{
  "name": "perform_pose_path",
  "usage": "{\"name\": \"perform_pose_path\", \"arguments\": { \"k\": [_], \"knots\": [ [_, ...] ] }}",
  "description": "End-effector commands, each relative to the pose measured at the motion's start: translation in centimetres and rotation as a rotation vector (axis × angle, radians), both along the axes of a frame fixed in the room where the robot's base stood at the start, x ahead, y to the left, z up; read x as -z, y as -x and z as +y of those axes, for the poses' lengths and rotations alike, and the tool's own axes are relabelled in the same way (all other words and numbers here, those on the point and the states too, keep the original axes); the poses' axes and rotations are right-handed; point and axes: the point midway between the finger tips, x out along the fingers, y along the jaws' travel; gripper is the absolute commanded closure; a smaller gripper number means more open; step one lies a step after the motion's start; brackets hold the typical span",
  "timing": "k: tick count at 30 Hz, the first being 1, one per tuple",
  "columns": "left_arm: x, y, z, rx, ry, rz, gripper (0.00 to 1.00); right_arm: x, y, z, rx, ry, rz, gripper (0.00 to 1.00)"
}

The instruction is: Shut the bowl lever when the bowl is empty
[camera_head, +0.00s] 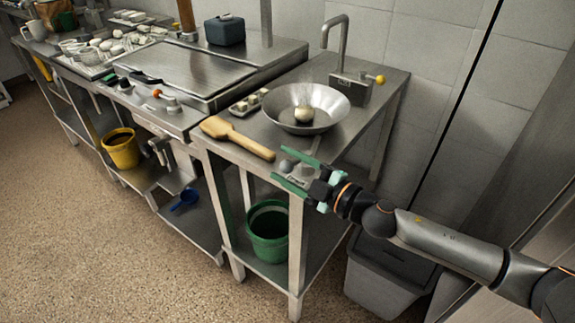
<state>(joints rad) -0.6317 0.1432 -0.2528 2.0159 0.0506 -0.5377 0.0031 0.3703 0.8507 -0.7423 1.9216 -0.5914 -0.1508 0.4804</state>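The wide metal bowl (329,104) sits on the steel table below a curved tap (341,42). A small pale round thing (303,114) shows inside the bowl, with fine light streaks above it; I cannot tell what the streaks are. A grey box (350,90) behind the bowl carries a short lever with a yellow knob (380,79) on its right side. My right gripper (300,172) is open at the table's front edge, its green fingers apart around small grey knob-like parts (287,166). It is apart from the bowl and the yellow knob. My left gripper is out of view.
A wooden paddle (237,138) lies left of the bowl, near a small tray of pale pieces (248,103). A green bucket (268,231) stands on the shelf below. A grey bin (388,276) stands under my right arm. The table right of the bowl is clear.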

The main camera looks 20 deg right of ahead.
Motion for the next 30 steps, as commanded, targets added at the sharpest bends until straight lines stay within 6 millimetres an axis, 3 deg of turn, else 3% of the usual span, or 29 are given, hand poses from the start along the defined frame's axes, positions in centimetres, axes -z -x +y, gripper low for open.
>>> {"name": "perform_pose_path", "arguments": {
  "k": [2,16,30],
  "knots": [
    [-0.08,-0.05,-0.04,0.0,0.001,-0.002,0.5,-0.01,0.01,0.0,0.0,0.0,0.0,0.47],
    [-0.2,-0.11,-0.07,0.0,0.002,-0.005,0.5,-0.01,0.03,0.0,0.0,-0.001,0.001,1.0],
    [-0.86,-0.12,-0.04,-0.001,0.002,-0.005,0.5,-0.26,-0.23,0.21,0.044,-0.007,-0.001,1.0]
  ]
}}
